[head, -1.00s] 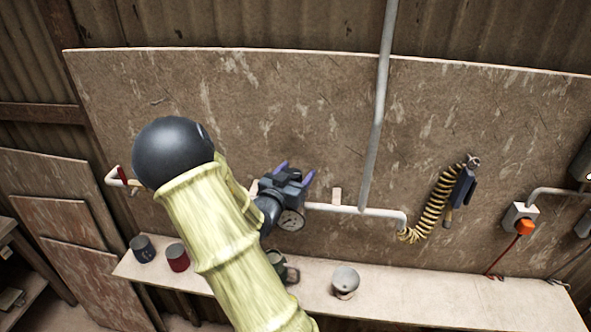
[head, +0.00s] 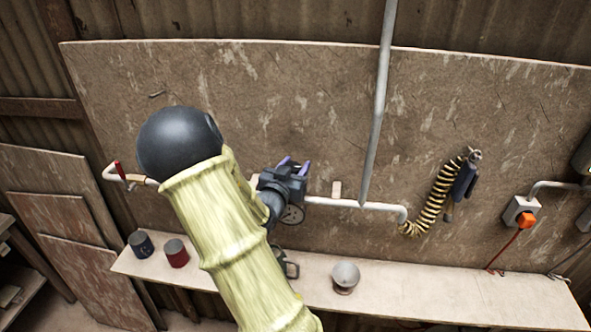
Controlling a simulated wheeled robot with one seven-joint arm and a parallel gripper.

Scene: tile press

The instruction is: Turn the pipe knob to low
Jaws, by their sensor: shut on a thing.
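The knob's setting cannot be read from here.
A red-handled valve (head: 119,170) is on the pipe at left. The shelf (head: 430,292) below holds a dark blue can (head: 141,244), a red can (head: 176,253) and a grey cup (head: 345,277). A coiled yellow-black hose (head: 436,200) hangs at right.

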